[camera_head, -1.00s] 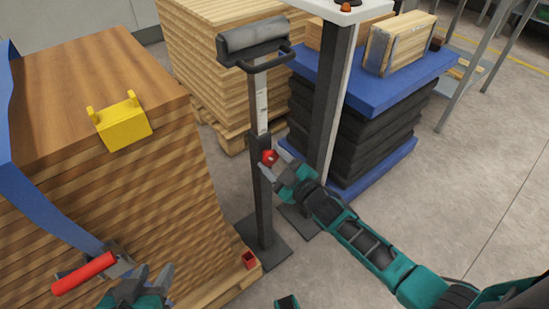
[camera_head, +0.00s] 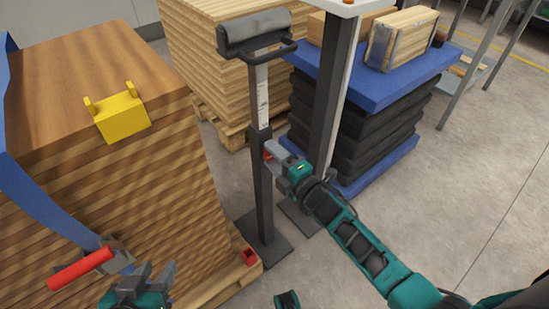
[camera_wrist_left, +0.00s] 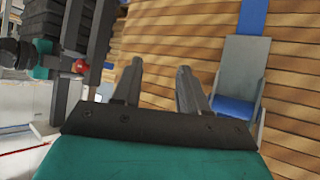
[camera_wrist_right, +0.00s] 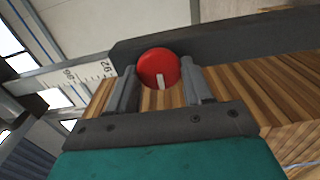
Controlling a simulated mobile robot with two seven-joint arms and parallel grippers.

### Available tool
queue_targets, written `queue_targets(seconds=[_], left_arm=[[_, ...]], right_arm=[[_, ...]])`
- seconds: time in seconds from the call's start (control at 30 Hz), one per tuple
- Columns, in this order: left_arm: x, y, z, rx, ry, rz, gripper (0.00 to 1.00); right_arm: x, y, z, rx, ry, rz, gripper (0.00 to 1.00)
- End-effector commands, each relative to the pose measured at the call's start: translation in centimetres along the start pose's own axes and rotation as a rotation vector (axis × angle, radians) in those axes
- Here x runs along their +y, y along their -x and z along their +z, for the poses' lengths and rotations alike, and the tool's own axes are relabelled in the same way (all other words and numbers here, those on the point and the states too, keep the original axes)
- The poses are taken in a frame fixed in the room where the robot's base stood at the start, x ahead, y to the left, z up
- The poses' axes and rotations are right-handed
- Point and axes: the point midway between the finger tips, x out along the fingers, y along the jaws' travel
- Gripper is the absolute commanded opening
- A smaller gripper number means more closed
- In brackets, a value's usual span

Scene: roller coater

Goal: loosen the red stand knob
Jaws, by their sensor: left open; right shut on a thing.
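The red stand knob (camera_wrist_right: 158,62) is round with a white mark that points down in the right wrist view. It sits on the dark post (camera_head: 262,195) of the roller stand (camera_head: 256,35); in the head view little of it shows behind the fingers. My right gripper (camera_head: 272,153) is shut on the knob, one finger on each side. The stand's graduated inner bar (camera_head: 262,92) rises from the post; its scale (camera_wrist_right: 88,76) shows in the right wrist view. My left gripper (camera_head: 157,271) is open and empty in front of the wood stack.
A tall wood stack (camera_head: 160,200) with a yellow bracket (camera_head: 122,117) stands on the left. A red-handled tool (camera_head: 82,270) is by a blue strap near my left gripper.

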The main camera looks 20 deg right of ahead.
Motion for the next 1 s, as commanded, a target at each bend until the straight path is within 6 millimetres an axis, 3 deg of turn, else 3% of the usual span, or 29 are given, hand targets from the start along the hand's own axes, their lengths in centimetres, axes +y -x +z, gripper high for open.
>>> queue_targets(seconds=[0.4, 0.9, 0.93, 1.0], left_arm=[[0.07, -0.21, -0.40, 0.015, 0.000, 0.003, 0.43], [0.08, -0.28, -0.27, 0.010, 0.002, 0.003, 0.43], [0.07, -0.29, -0.24, 0.010, 0.002, 0.003, 0.43], [0.06, -0.31, -0.19, 0.009, 0.003, 0.003, 0.43]], right_arm=[[-0.23, 0.07, -0.02, 0.000, 0.167, -0.002, 0.20], [-0.19, 0.06, -0.01, 0.000, 0.183, -0.002, 0.20], [-0.19, 0.06, -0.01, 0.000, 0.183, -0.002, 0.52], [-0.18, 0.05, -0.01, 0.000, 0.183, -0.002, 0.58]])
